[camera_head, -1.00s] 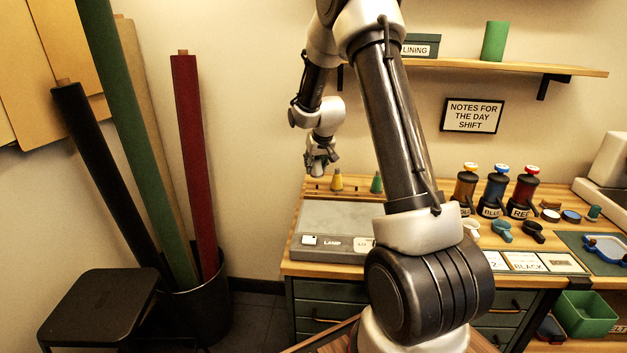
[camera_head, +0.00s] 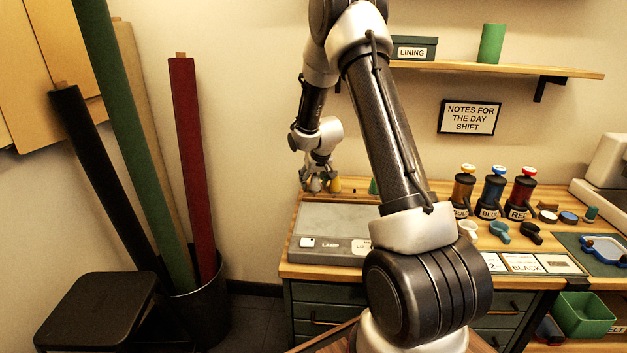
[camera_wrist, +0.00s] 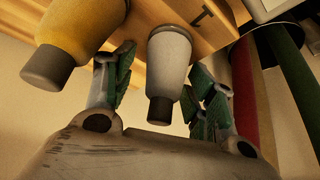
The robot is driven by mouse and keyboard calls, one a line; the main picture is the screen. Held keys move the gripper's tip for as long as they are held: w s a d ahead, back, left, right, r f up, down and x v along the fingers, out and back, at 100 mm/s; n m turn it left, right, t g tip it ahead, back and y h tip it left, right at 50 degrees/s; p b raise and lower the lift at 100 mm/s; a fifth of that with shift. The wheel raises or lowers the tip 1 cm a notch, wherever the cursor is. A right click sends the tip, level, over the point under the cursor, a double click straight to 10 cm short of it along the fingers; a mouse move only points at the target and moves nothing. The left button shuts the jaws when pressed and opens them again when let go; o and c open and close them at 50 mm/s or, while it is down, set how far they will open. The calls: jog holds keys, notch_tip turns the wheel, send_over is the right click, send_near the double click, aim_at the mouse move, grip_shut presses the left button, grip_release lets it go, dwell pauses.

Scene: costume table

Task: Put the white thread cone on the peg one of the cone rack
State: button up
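The white thread cone (camera_wrist: 169,62) stands between the two fingers of my gripper (camera_wrist: 163,88) in the wrist view, its dark tip toward the palm. A gap shows between the cone and the left finger; the right finger is close to it, and contact cannot be made out. My gripper (camera_head: 318,188) is open, low over the back left of the table in the head view. The yellow cone (camera_wrist: 84,28) is just beside the left finger; it also shows right of the gripper in the head view (camera_head: 335,184). I cannot make out the cone rack's peg one.
A green cone (camera_head: 373,187) is partly behind my arm. The grey lamp box (camera_head: 330,222) lies in front of the gripper. Gold, blue (camera_head: 490,192) and red spools stand to the right. Fabric rolls (camera_head: 188,150) lean in a bin at left.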

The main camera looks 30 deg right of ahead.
jog(key=s+a+f+v, duration=0.1)
jog(key=s+a+v, duration=0.1)
jog(key=v, duration=2)
jog(key=s+a+r, duration=0.2)
jog(key=s, duration=0.7)
jog(key=s+a+r+n+g, duration=0.1)
jog(key=s+a, duration=0.1)
jog(key=s, duration=0.8)
jog(key=s+a+r+n+y, duration=0.1)
jog(key=s+a+r, duration=0.1)
jog(key=s, duration=0.8)
jog(key=shift+s+a+r+g, duration=0.25)
jog(key=shift+r+g, duration=0.05)
jog(key=shift+r, duration=0.1)
